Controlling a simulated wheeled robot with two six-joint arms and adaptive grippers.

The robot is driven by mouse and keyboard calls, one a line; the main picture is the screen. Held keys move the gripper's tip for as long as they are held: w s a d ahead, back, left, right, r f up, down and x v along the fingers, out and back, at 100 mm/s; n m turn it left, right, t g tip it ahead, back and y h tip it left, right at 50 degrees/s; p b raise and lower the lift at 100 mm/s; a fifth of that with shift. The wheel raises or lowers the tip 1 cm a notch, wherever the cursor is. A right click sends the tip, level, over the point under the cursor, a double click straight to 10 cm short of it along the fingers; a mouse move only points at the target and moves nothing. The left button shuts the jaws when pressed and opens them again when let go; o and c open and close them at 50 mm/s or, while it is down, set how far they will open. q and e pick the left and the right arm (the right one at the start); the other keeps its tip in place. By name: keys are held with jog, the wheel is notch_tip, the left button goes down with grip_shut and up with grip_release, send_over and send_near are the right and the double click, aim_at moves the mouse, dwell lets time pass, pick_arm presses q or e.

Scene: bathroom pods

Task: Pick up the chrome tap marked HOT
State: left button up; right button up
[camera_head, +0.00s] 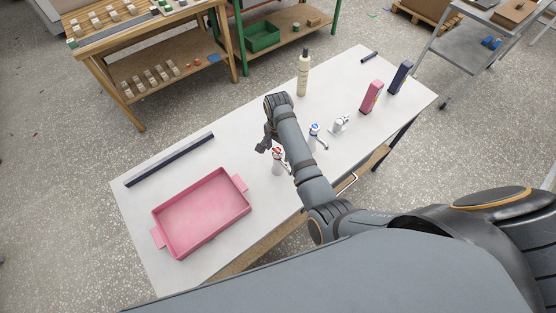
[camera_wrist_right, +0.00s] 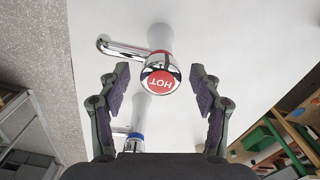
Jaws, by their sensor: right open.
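The chrome tap marked HOT (camera_wrist_right: 160,72) has a red cap with white letters and stands on the white table between my open fingers in the right wrist view. In the head view the red-capped tap (camera_head: 277,160) is beside my right forearm. My right gripper (camera_wrist_right: 160,82) is open, a finger to each side of the tap, with visible gaps; in the head view it (camera_head: 264,146) shows just above and left of the tap. A blue-capped chrome tap (camera_head: 315,135) stands to the right, also partly seen in the wrist view (camera_wrist_right: 134,138). My left gripper is not seen.
A pink tray (camera_head: 158,212) and a dark bar (camera_head: 170,160) lie on the left of the white table (camera_head: 140,190). A white fitting (camera_head: 340,124), a pale bottle (camera_head: 303,72), a pink box (camera_head: 371,97) and a dark blue box (camera_head: 400,77) stand to the right.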

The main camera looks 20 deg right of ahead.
jog(key=shift+w+d+f, duration=0.1)
jog(key=shift+w+f, duration=0.2)
jog(key=shift+s+r, duration=0.1)
jog(key=shift+c, duration=0.4)
jog(key=shift+s+a+r, duration=0.2)
jog(key=shift+s+a, duration=0.1)
jog(key=shift+c, duration=1.2)
jog(key=shift+s, duration=0.15)
jog(key=shift+c, duration=2.4)
jog(key=shift+w+d+f, duration=0.1)
jog(key=shift+w, duration=0.1)
jog(key=c, duration=0.5)
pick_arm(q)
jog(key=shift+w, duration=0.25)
pick_arm(e)
grip_shut()
